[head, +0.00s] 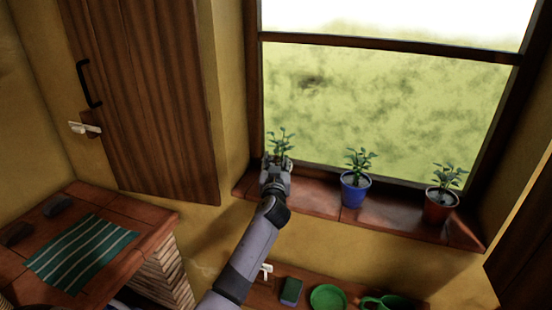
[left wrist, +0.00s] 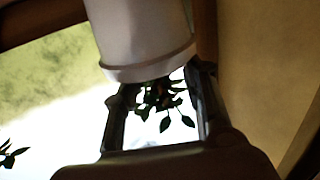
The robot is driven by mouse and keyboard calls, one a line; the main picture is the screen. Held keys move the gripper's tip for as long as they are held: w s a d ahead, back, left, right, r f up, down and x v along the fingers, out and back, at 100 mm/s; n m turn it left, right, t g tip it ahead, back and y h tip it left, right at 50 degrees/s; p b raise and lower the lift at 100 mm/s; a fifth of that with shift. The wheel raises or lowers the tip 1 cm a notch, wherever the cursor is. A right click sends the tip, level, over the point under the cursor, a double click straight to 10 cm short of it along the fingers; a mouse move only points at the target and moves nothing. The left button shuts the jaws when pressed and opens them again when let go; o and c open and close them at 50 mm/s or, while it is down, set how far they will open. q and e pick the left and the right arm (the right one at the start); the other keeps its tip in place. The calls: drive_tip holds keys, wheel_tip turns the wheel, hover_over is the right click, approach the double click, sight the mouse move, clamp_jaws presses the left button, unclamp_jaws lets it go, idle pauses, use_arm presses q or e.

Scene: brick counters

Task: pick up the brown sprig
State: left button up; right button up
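A leafy sprig (head: 281,141) stands at the left end of the window sill, partly hidden behind my left gripper (head: 276,168). In the left wrist view its pot (left wrist: 148,45) is pale grey-white and appears upside down, with green leaves (left wrist: 165,100) below the rim. The fingers of my left gripper (left wrist: 165,95) are spread apart, one on each side of the leaves, with their tips near the pot rim. Whether they touch is unclear. A sprig in a reddish-brown pot (head: 440,206) stands at the right end of the sill, away from the gripper. My right gripper is not in view.
A sprig in a blue pot (head: 355,190) stands mid-sill (head: 312,198). Below are a green plate (head: 328,297), a green cup (head: 383,303) and a sponge-like block (head: 291,290). A striped green cloth (head: 82,254) lies on the left counter. A wooden shutter (head: 150,110) stands left of the window.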

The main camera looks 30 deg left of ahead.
use_arm(q)
drive_tip(key=shift+w+a, duration=0.15)
drive_tip(key=shift+w, duration=0.1)
drive_tip(key=c, duration=0.9)
drive_tip(key=shift+r, duration=0.1)
